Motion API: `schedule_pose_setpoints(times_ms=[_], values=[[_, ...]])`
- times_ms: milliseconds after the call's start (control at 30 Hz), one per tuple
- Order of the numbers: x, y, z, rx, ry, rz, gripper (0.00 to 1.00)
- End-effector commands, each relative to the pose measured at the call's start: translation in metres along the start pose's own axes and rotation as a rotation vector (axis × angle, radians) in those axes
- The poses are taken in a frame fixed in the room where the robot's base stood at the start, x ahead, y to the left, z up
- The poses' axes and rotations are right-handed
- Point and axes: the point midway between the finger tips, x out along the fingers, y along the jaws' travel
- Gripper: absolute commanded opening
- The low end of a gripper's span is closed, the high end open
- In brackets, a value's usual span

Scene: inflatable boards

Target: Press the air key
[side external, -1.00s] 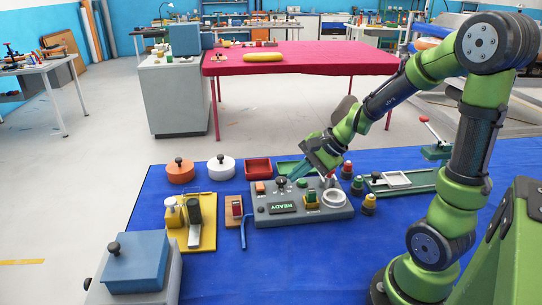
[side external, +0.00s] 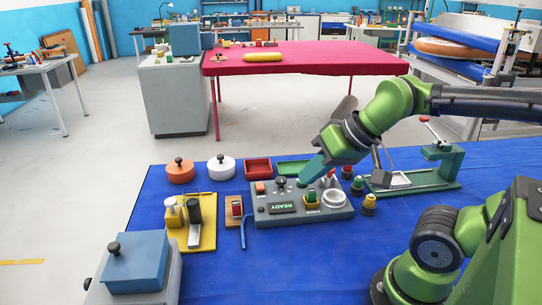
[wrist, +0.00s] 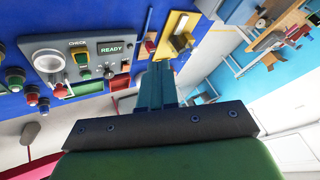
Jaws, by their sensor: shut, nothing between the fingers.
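The grey control panel (side external: 283,213) lies on the blue mat with a lit READY display (side external: 282,207). It carries an orange key (side external: 260,188), a black knob (side external: 281,183), a green key in a yellow surround (side external: 311,197) and a white ring (side external: 334,198). I cannot read which key is marked air. My gripper (side external: 302,182) is shut and empty, its teal fingers pointing down-left over the panel's rear part; contact cannot be told. In the wrist view the shut fingers (wrist: 160,68) show near the panel (wrist: 66,43), whose green key (wrist: 82,58) sits under a CHECK label.
Red and yellow buttons (side external: 368,203) stand right of the panel. A red tray (side external: 258,167) and a green tray (side external: 294,167) lie behind it. A red rocker switch (side external: 236,208) and a yellow fixture (side external: 205,236) are left. The mat in front is clear.

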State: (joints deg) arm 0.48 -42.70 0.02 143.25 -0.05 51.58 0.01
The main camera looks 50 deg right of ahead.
Motion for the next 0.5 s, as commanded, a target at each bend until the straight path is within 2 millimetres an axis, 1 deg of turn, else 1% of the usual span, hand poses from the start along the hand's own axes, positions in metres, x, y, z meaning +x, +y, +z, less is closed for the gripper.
schedule_pose_setpoints(times_ms=[67,167,367,467,500], values=[[0.007,0.007,-0.001,0.024,-0.024,0.023,0.00],[0.017,0.016,-0.012,0.065,-0.052,0.060,0.00],[0.038,0.047,-0.056,0.171,-0.133,0.166,0.00],[0.050,0.068,-0.080,0.220,-0.177,0.219,0.00],[0.054,0.077,-0.089,0.239,-0.195,0.240,0.00]])
